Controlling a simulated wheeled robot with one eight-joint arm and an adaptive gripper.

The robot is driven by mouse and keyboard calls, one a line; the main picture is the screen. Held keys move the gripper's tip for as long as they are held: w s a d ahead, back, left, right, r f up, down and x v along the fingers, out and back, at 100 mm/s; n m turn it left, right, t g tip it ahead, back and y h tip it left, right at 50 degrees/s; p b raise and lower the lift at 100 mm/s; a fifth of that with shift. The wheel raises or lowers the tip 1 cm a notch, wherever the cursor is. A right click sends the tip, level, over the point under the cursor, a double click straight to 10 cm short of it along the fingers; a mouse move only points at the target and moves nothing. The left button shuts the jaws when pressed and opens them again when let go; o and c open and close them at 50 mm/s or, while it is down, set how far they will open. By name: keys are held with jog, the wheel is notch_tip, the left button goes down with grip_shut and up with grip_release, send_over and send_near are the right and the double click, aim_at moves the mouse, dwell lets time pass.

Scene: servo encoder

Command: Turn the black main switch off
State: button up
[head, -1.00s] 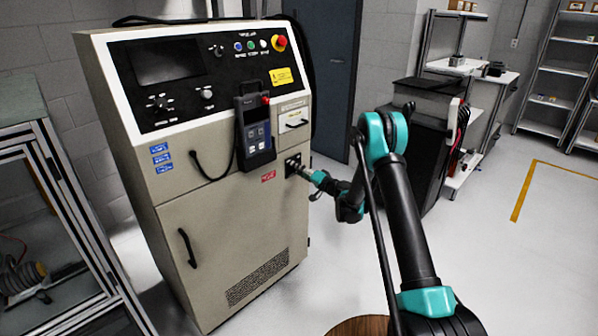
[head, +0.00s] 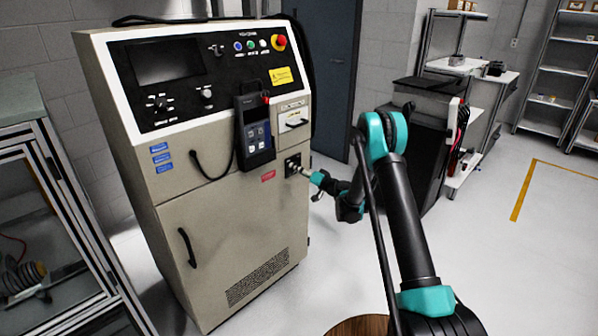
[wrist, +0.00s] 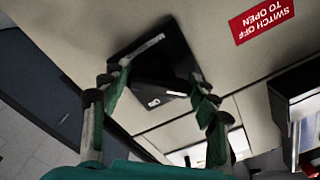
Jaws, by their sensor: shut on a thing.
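The black main switch (head: 291,160) sits on a square black plate on the right part of the beige cabinet's front, beside a small red label (head: 268,175). In the wrist view, the switch's black plate (wrist: 150,50) fills the middle, with white markings on it. My gripper (wrist: 158,90) has one finger on each side of the dark switch handle and is shut on it. In the head view my gripper (head: 306,173) reaches the switch from the right. The handle's exact angle is hard to tell, dark against the dark plate.
A handheld pendant (head: 254,131) hangs on the cabinet just left of the switch, with a drawer handle (head: 296,123) above. The red label (wrist: 262,18) in the wrist view reads "SWITCH OFF TO OPEN". Open floor lies to the right.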

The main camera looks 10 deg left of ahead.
jog(key=o, duration=1.2)
jog(key=shift+c, duration=0.2)
jog(key=v, duration=1.2)
jog(key=s+d+r+g+h, duration=0.2)
jog(key=s+d+r+h, duration=0.15)
jog(key=s, duration=0.55)
jog(key=s+d+r+g+h, duration=0.2)
jog(key=s+d+r, duration=0.15)
jog(key=s, duration=0.45)
jog(key=s+d+f+g+h, duration=0.1)
jog(key=s+d+h, duration=0.2)
jog(key=s, duration=0.6)
jog(key=s+d+f+m+g+h, duration=0.1)
jog(key=s+d+h, duration=0.1)
jog(key=s+d, duration=0.6)
jog(key=s+d+f+h, duration=0.1)
jog(key=s+d+h, duration=0.2)
jog(key=s, duration=0.7)
jog(key=shift+d+m+g+h, duration=0.3)
jog(key=shift+d+g+h, duration=0.1)
jog(key=shift+d, duration=0.8)
